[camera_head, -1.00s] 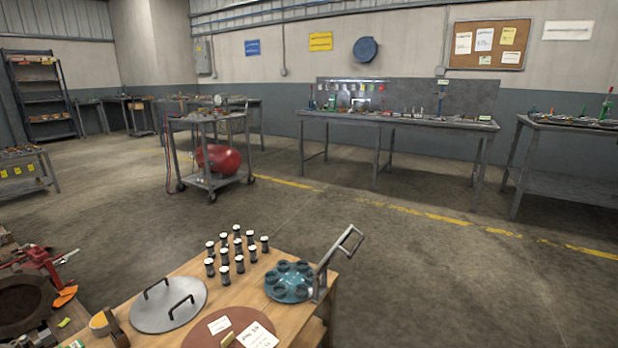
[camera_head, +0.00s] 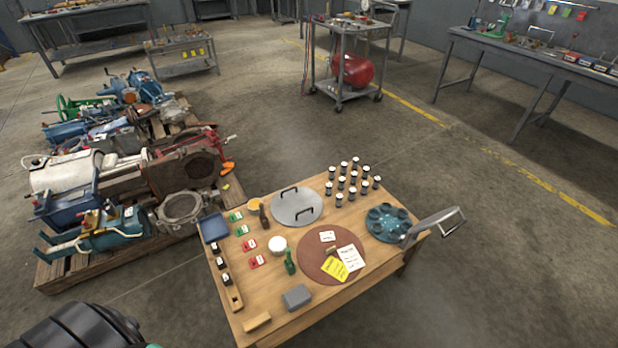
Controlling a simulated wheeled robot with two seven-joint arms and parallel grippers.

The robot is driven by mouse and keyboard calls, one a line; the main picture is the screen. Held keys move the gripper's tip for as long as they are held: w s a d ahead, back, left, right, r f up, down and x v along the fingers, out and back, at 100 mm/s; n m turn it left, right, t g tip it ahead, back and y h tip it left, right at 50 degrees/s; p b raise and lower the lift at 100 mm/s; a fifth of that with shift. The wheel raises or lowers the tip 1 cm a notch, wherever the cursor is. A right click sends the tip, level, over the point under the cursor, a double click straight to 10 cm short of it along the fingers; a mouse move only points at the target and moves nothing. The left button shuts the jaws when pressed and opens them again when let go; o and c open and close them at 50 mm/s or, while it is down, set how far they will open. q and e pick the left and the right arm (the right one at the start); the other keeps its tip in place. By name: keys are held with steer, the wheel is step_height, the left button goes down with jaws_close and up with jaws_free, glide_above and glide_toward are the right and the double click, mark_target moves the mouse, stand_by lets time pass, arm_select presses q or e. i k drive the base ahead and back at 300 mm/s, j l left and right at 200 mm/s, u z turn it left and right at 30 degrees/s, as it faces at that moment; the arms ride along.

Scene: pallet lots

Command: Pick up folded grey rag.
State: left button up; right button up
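A small grey block-shaped item (camera_head: 297,297), which looks like the folded grey rag, lies near the front edge of the wooden table (camera_head: 285,322). It is just in front of the brown round mat (camera_head: 312,272). Neither of my grippers shows in the head view, so nothing is seen touching the rag.
A green bottle (camera_head: 290,262), a white round item (camera_head: 278,245) and a tan block (camera_head: 257,321) are near the rag. A loaded pallet (camera_head: 60,275) is left; floor at right is clear.

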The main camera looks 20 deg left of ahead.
mark_target(296, 296)
steer(key=k+u, duration=0.1)
steer(key=u, duration=0.7)
